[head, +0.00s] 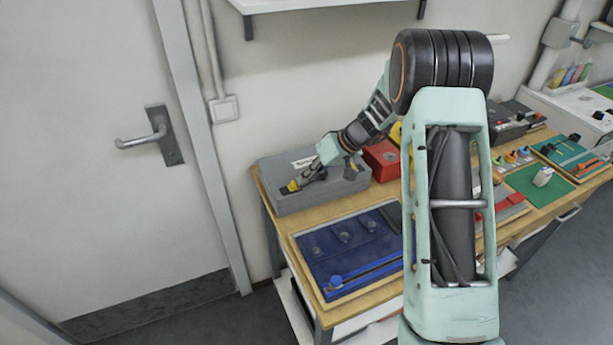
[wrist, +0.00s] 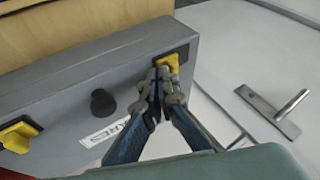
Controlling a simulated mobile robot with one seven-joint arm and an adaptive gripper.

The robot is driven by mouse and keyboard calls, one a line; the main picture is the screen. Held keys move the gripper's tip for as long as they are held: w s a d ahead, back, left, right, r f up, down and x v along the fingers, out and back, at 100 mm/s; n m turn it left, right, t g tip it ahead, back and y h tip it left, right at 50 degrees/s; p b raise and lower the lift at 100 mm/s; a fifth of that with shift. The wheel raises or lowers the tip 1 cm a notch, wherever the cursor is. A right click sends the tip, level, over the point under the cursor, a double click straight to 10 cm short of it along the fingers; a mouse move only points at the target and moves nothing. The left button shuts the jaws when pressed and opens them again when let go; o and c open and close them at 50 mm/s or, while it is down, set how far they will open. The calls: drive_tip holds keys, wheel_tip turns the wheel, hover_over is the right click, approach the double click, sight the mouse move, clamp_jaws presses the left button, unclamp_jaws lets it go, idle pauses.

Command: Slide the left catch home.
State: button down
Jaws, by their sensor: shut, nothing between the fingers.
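A long grey box (head: 315,195) lies at the left end of the bench, with a yellow catch near each end. My gripper (head: 299,184) reaches down to the left catch (head: 291,187), its fingers shut and empty. In the wrist view, my gripper (wrist: 163,77) has its fingertips together right at the left catch (wrist: 168,61), which shows at the upper right and is partly hidden by them. I cannot tell whether they touch it. The other catch (wrist: 18,136) sits on black at the box's far end. A black knob (wrist: 103,103) stands between them.
A blue case (head: 350,243) lies in front of the grey box, and a red box (head: 381,159) stands to its right. A white door (head: 90,150) with a lever handle (head: 145,140) is at the left. A green mat (head: 540,185) lies further right on the bench.

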drive_tip(key=shift+s+a+f+b, duration=0.1)
drive_tip(key=shift+s+a+b, duration=0.1)
drive_tip(key=shift+a+b, duration=0.35)
drive_tip(key=shift+s+a+f+b, duration=0.15)
drive_tip(key=shift+a+b, duration=0.15)
drive_tip(key=shift+b, duration=0.3)
drive_tip(key=shift+s+a+r, duration=0.15)
drive_tip(key=shift+a+r, duration=0.05)
drive_tip(key=shift+a, duration=0.2)
drive_tip(key=shift+r, duration=0.1)
